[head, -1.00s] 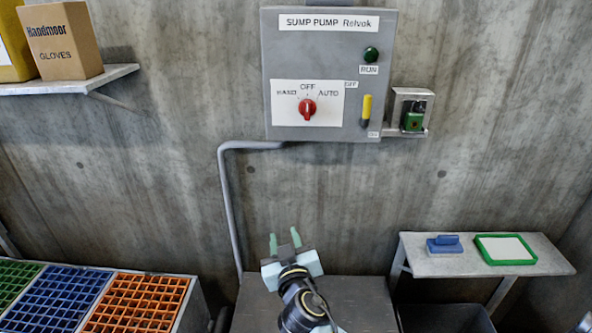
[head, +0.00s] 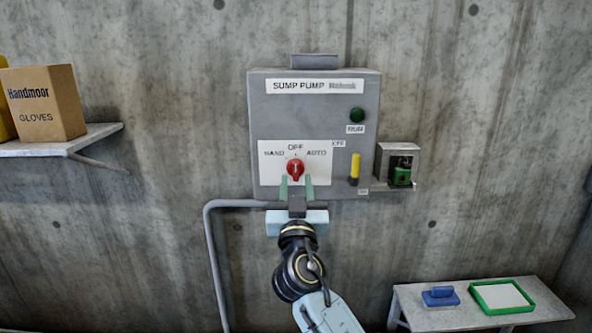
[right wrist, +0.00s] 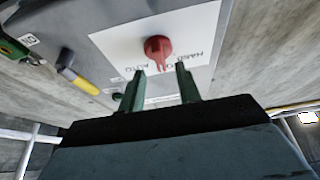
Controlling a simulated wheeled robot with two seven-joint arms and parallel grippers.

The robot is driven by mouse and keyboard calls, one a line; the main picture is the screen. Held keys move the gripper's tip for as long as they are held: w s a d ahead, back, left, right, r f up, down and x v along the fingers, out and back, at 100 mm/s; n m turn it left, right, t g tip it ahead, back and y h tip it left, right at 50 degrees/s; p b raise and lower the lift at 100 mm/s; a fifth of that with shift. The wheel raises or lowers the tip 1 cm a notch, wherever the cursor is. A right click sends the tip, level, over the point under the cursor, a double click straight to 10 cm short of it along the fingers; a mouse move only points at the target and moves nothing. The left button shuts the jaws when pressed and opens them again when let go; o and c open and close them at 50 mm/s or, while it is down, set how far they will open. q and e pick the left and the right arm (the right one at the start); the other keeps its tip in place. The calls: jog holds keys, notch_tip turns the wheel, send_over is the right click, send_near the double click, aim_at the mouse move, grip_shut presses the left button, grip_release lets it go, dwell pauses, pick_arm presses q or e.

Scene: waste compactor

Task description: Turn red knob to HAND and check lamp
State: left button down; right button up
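The red knob (head: 295,168) sits on the white plate of the grey sump pump box (head: 263,130), with HAND at its left, OFF above and AUTO at its right. Its pointer mark is upright, toward OFF. The green RUN lamp (head: 356,115) at the upper right looks dark. My right gripper (head: 297,183) is just below the knob, its green fingers apart and pointing up. In the right wrist view the fingers (right wrist: 160,88) stand open and the knob (right wrist: 158,48) lies beyond their tips, not held. My left gripper is not in view.
A yellow-handled switch (head: 355,167) is right of the knob, and a small bracket with a green item (head: 400,176) is at the box's right side. A shelf with a glove carton (head: 45,103) is at left. A bench (head: 440,316) with a blue item and green tray is lower right.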

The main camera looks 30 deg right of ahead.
aim_at(296, 170)
jog(key=shift+x, duration=1.45)
grip_shut()
